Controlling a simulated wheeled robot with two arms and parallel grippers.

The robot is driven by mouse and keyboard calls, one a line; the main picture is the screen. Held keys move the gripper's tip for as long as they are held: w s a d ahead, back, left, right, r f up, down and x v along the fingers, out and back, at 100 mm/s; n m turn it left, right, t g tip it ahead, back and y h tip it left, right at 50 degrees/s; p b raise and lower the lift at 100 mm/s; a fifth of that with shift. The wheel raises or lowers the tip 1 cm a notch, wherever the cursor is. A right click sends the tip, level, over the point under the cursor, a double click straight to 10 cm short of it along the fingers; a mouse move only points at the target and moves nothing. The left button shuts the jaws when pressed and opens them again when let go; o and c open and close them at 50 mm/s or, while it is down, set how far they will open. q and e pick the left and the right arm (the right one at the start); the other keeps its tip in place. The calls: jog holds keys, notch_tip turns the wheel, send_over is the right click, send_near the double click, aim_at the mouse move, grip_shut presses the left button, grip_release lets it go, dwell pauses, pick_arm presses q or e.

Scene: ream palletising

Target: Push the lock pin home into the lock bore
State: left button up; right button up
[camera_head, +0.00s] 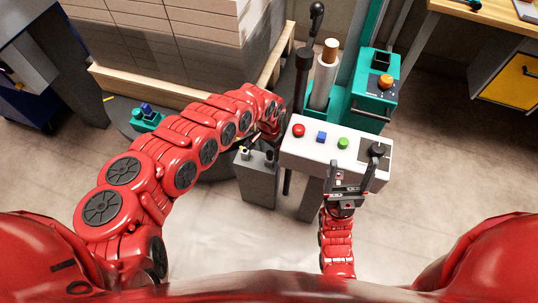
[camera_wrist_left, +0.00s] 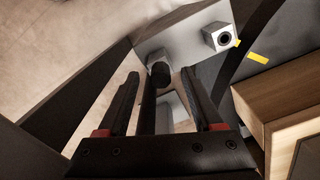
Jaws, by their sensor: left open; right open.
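My left gripper (camera_wrist_left: 160,105) is open in the left wrist view, its two dark fingers pointing at the top of a grey post (camera_wrist_left: 185,32). A dark round-ended piece (camera_wrist_left: 160,74), which looks like the lock pin, shows between the fingers; I cannot tell whether they touch it. A small grey block with a round dark hole (camera_wrist_left: 222,38), perhaps the lock bore, stands on the post to the right. In the head view the grey post (camera_head: 258,184) is below the left gripper (camera_head: 262,138), whose fingertips are hard to make out. My right gripper (camera_head: 349,172) is open at the control panel's front edge.
Stacked reams (camera_head: 175,45) lie on a wooden pallet (camera_head: 150,95) at the back left. Floor is clear in front of the post.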

aim_at(269, 154)
pick_arm(q)
jog(key=shift+f, duration=1)
grip_shut()
jog(key=c, duration=0.7)
grip_release()
grip_shut()
jog(key=shift+r, duration=0.15)
jog(key=shift+r+p, duration=2.45)
jog(key=shift+r, duration=0.25)
